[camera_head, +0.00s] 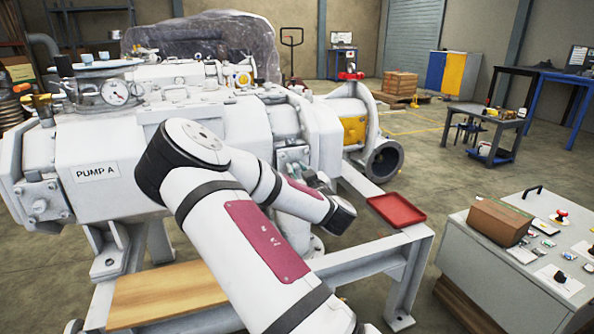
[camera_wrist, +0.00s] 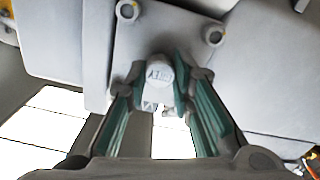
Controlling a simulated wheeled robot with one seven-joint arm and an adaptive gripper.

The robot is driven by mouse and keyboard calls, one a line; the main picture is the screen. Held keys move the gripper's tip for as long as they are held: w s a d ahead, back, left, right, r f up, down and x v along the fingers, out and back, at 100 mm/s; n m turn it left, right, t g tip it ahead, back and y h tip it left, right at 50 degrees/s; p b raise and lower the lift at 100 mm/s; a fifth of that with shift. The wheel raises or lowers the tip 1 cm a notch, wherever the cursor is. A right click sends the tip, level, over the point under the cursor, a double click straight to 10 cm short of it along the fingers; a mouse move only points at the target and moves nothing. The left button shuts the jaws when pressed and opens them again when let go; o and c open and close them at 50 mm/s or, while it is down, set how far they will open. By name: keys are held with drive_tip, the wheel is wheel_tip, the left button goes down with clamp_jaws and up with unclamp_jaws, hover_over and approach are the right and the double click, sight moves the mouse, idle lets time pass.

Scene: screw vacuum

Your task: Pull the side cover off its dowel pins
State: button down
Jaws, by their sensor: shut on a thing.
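In the wrist view, a grey plate that looks like the side cover (camera_wrist: 180,28) fills the upper middle, with round bolt heads or pins at its corners. A short round boss (camera_wrist: 160,72) with raised lettering sticks out from its lower middle. My gripper (camera_wrist: 160,88) has its two teal-padded fingers on either side of this boss, shut on it. The plate appears to be against the pump body; I cannot tell whether there is a gap behind it. In the head view, the large white pump (camera_head: 130,150) marked PUMP A stands on a frame.
An empty red tray (camera_head: 397,210) lies on the white frame right of my wrist. A wooden board (camera_head: 165,294) lies on the frame at the front. A grey control cabinet (camera_head: 510,270) with a brown box (camera_head: 498,222) stands at right. Open floor lies beyond the tray.

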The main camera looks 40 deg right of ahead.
drive_tip(key=shift+v, duration=1.2)
drive_tip(key=shift+r, duration=0.1)
